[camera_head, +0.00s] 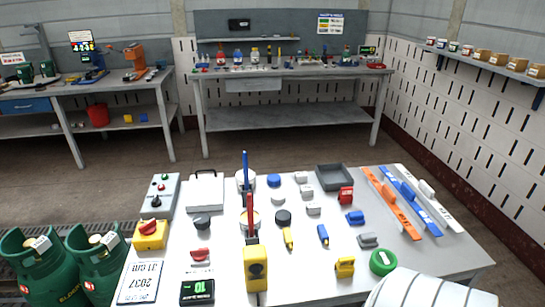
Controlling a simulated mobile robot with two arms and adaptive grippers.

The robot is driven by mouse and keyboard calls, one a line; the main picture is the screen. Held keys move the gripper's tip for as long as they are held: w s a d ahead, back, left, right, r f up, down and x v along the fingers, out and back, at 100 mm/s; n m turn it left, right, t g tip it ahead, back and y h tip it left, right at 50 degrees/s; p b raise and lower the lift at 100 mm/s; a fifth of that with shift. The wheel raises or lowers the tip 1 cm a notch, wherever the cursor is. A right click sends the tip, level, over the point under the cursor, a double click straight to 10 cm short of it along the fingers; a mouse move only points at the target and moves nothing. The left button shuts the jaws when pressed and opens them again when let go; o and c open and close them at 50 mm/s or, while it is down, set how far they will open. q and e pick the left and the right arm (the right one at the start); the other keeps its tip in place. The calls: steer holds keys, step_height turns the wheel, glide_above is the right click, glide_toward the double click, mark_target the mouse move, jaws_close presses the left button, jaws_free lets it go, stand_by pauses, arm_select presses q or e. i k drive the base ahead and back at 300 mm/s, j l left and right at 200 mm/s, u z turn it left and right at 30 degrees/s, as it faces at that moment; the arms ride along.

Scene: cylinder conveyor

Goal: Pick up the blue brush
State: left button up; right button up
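A blue brush (245,163) stands upright in a white round pot (240,184) at the back left of the near table (330,232). Only its upper part shows. A red brush (250,212) stands in a second pot just in front of it. Neither of my grippers shows in the head view, so I cannot see what they hold.
Left of the pots are a grey box (205,193) and a yellow switch box (150,235). A yellow device (256,268) stands in front. Blocks lie to the right, with a grey tray (334,177) behind. Green gas cylinders (95,265) stand left of the table.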

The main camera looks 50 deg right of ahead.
mark_target(244, 156)
steer(key=z, duration=1.35)
